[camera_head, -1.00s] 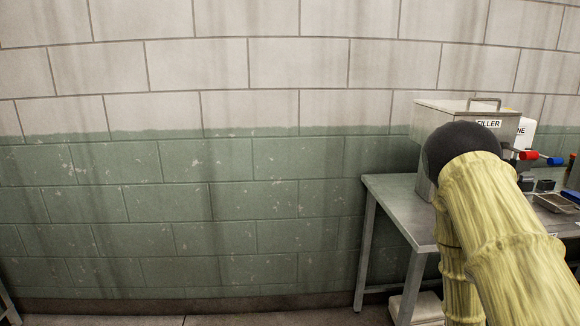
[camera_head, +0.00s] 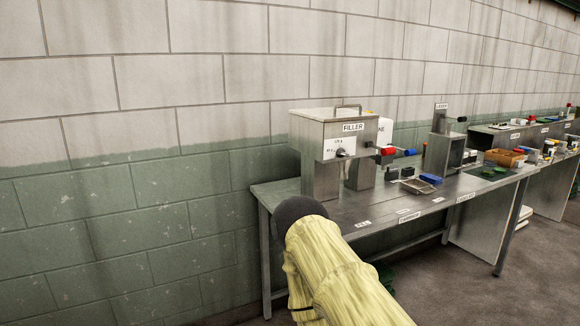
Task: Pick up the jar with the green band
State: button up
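I cannot make out a jar with a green band in the head view. Several small items stand on the far benches, too small to tell apart. My arm, pale yellow with a dark rounded joint, rises at the bottom centre in front of the near bench. My gripper is not in the picture.
A metal bench (camera_head: 345,205) runs along the block wall. It carries a filler box (camera_head: 315,135) with red and blue handles, a small tray (camera_head: 412,187), a metal stand (camera_head: 443,150) and an orange-brown box (camera_head: 504,158). Open floor (camera_head: 440,285) lies at the lower right.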

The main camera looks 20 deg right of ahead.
aim_at(489, 164)
jog(key=z, duration=2.1)
jog(key=i, duration=0.3)
jog(key=z, duration=0.65)
jog(key=i, duration=1.55)
jog(key=u, duration=0.6)
jog(key=i, duration=1.2)
jog(key=u, duration=0.85)
